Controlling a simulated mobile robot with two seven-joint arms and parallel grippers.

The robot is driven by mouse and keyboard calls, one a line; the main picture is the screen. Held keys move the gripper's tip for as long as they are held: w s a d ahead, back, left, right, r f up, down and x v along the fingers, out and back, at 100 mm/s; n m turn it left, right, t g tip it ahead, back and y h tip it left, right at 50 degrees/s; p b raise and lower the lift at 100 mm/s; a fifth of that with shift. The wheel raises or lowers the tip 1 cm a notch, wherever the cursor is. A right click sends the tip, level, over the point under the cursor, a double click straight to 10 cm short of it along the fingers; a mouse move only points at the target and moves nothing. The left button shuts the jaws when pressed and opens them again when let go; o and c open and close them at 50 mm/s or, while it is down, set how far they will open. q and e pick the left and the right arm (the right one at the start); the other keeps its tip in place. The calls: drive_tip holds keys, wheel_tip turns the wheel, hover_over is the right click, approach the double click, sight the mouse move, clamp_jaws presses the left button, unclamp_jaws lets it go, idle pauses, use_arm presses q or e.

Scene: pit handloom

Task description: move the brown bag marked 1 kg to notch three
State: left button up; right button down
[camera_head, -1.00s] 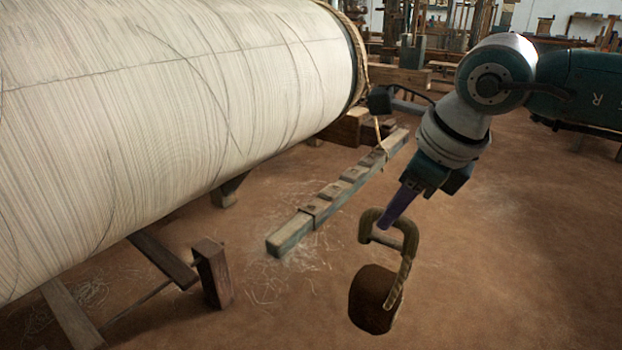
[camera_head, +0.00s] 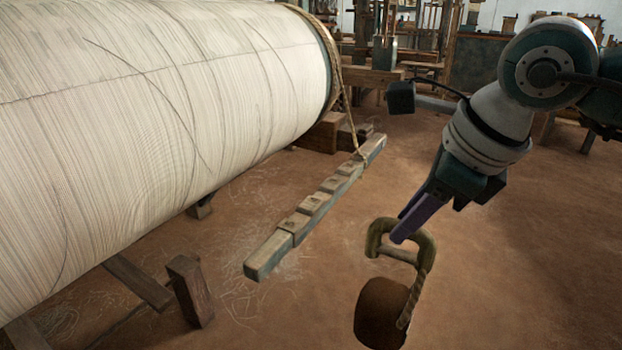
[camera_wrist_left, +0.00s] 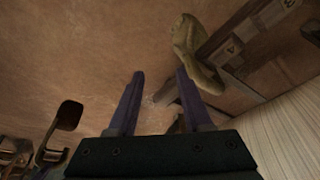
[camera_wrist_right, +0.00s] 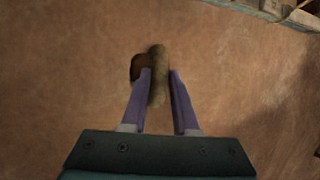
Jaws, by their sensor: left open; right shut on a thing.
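A dark brown bag (camera_head: 382,312) hangs by a twisted rope below an olive hooked handle (camera_head: 428,250) at lower right in the head view. No mark on it is readable. My right gripper (camera_head: 402,226) is shut on the handle; the right wrist view shows the handle (camera_wrist_right: 158,80) between the fingers and part of the bag (camera_wrist_right: 138,66) behind. The notched wooden beam (camera_head: 318,205) slants to the left of the bag, apart from it. My left gripper (camera_wrist_left: 158,76) is open and empty in its wrist view, with the beam (camera_wrist_left: 235,45) at upper right, bearing small labels.
A large thread-wound roller (camera_head: 150,100) fills the left. A rope (camera_head: 350,120) runs from its end to the beam's far end. A short wooden post (camera_head: 190,290) stands at lower left. An olive lump (camera_wrist_left: 192,50) lies over the beam's edge in the left wrist view. Floor on the right is clear.

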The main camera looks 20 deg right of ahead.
sight(431, 230)
drive_tip(key=shift+s+d+r+p, duration=0.2)
drive_tip(key=shift+s+d+p, duration=0.1)
drive_tip(key=shift+s+d, duration=0.35)
drive_tip(key=shift+s+d+r+p, duration=0.2)
drive_tip(key=shift+s+d+p, duration=0.1)
drive_tip(key=shift+s+d, duration=0.35)
drive_tip(key=shift+s+d+r+p, duration=0.1)
drive_tip(key=shift+s+d+p, duration=0.1)
drive_tip(key=shift+s+d, duration=0.25)
drive_tip(key=shift+s+d+r+p, duration=0.15)
drive_tip(key=shift+s+d, duration=0.1)
drive_tip(key=shift+s, duration=0.3)
drive_tip(key=shift+f, duration=0.1)
